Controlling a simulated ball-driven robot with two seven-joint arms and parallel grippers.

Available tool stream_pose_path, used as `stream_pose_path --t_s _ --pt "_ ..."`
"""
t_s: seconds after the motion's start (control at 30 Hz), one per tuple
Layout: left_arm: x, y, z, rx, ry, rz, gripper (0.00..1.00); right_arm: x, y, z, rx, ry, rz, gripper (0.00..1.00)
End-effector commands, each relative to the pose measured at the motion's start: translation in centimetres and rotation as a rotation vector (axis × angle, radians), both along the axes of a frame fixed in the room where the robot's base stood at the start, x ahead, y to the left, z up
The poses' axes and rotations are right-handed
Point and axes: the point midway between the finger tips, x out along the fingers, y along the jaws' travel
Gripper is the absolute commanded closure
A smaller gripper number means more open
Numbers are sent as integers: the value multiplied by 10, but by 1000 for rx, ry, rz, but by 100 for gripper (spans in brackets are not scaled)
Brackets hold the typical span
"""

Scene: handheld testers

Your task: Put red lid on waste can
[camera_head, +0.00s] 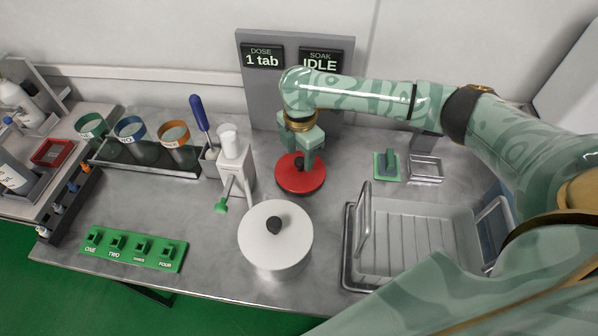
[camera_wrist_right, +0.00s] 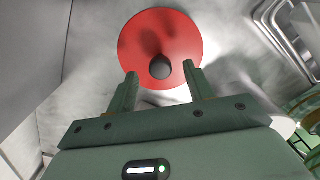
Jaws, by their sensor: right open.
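The red lid (camera_head: 289,183) is a round disc with a dark knob, lying on the metal counter below my right gripper (camera_head: 307,154). In the right wrist view, the lid (camera_wrist_right: 188,38) shows in full, with its dark knob (camera_wrist_right: 160,67) near the gap between the two fingers of my right gripper (camera_wrist_right: 161,72). The fingers are apart and the jaws are open. A white round can (camera_head: 275,262) with a white top and a black knob stands in front of the lid. I cannot tell for sure that it is the waste can. My left gripper is not in view.
A white dispenser (camera_head: 231,172) stands left of the lid. A wire-sided drying tray (camera_head: 412,240) is at right, with a green scrubber (camera_head: 387,165) behind it. A green numbered block (camera_head: 133,249) lies at front left. Several coloured-rim cups (camera_head: 175,150) stand in a rack behind it.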

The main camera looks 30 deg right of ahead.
Motion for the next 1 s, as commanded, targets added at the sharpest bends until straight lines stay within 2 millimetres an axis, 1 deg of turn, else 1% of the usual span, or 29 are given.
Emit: stream_pose_path --t_s 0.03,0.13,0.2,0.37,0.4,0.47,0.5,0.57,0.87,0.97,1.0 --pt "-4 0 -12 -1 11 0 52 -1 0 -19 1 7 0 48" --pt "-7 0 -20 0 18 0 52 -2 0 -33 0 7 0 48" --pt "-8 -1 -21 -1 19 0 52 -1 0 -37 -1 5 1 48" --pt "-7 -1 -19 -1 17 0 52 -1 0 -33 0 2 0 48" --pt "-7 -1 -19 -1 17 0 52 -1 0 -33 0 2 0 51" --pt "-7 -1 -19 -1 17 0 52 -1 -1 -33 0 2 0 67" --pt "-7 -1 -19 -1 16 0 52 -1 0 -33 0 2 0 78" --pt "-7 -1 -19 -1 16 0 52 -1 -1 -33 0 2 0 95" --pt "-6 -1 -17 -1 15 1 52 -1 -1 -31 -1 1 0 96" --pt "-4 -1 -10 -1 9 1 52 -1 -1 -17 -1 -2 0 96" --pt "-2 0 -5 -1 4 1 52 -1 0 -8 0 -3 0 96"
